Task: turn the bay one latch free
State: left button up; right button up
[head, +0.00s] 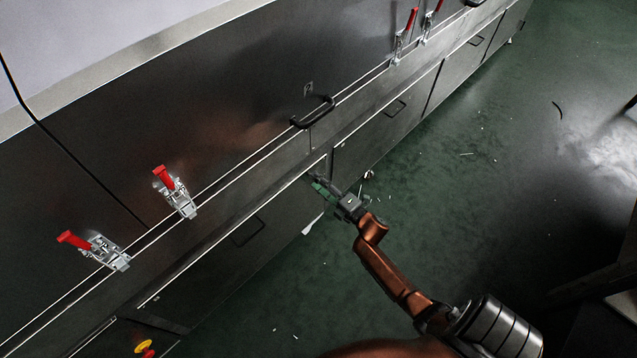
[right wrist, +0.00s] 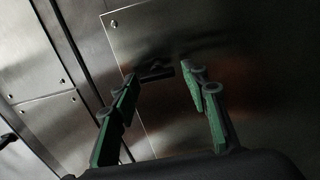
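In the right wrist view, a small dark latch-like piece (right wrist: 156,70) sits on a metal panel (right wrist: 255,60), near its left edge. It shows between and beyond the fingertips of my right gripper (right wrist: 160,78). The green-padded fingers are apart with nothing between them; I cannot tell whether either touches the piece. In the head view, my right gripper (head: 320,186) is close to the lower panels of the dryer, and the latch there is not clearly visible. No label marks bay one. My left gripper is not in view.
Red-handled clamps stand on the dryer's ledge at left (head: 175,190) (head: 95,250) and at the top (head: 404,40). A black bar handle (head: 313,112) juts out above my gripper. Recessed pulls (head: 248,230) mark the lower panels. The green floor (head: 450,200) is mostly clear.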

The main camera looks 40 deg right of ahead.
jog(key=shift+o, duration=0.5)
jog(key=s+d, duration=0.1)
jog(key=s, duration=1.1)
